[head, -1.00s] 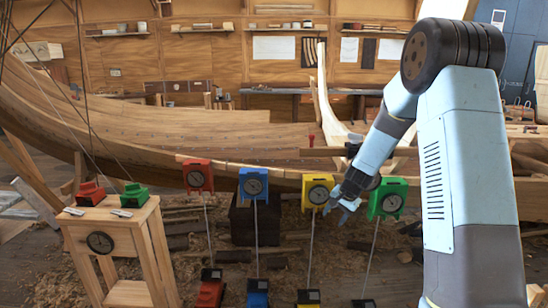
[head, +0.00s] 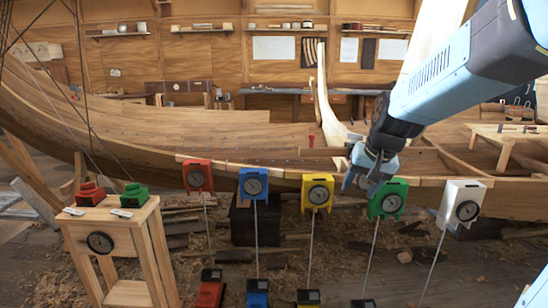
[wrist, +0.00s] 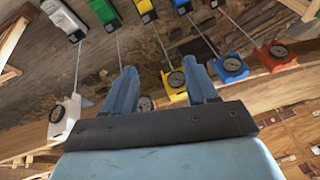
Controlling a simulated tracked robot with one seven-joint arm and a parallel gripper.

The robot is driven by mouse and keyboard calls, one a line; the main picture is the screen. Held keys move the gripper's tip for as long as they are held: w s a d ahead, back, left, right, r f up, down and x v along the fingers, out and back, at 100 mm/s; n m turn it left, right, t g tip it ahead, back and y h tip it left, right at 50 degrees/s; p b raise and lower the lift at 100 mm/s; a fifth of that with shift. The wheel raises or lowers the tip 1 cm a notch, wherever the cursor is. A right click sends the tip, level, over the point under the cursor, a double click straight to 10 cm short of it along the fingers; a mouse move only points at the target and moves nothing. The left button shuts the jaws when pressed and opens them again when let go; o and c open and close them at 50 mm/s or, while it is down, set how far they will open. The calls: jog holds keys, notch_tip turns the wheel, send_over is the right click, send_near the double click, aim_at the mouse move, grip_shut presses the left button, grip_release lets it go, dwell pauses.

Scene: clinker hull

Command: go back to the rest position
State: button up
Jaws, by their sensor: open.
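My gripper (head: 364,172) is in the head view right of centre, in front of the hull and close to the green gauge box (head: 387,200), partly over it. In the wrist view my gripper (wrist: 164,80) shows two blue fingers spread apart with nothing between them. Behind the fingers in the wrist view lie the yellow box (wrist: 174,85), the blue box (wrist: 231,67) and the white box (wrist: 64,117). The green box is mostly hidden behind a finger there.
Red (head: 198,176), blue (head: 253,184), yellow (head: 317,192) and white (head: 462,204) gauge boxes line the plank edge. A wooden stand (head: 110,226) at left bears red (head: 90,193) and green (head: 134,195) pieces. The wooden hull (head: 150,130) spans the view behind.

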jog(key=s+d+r+n, duration=0.1)
jog(key=s+r, duration=0.1)
jog(key=s, duration=0.7)
jog(key=s+d+r+n+t+h, duration=0.1)
jog(key=s+r, duration=0.1)
jog(key=s, duration=0.7)
jog(key=shift+s+d+h, duration=0.2)
jog(key=shift+h, duration=0.1)
jog(key=shift+c, duration=0.4)
jog(key=shift+c, duration=0.9)
jog(key=shift+d, duration=0.1)
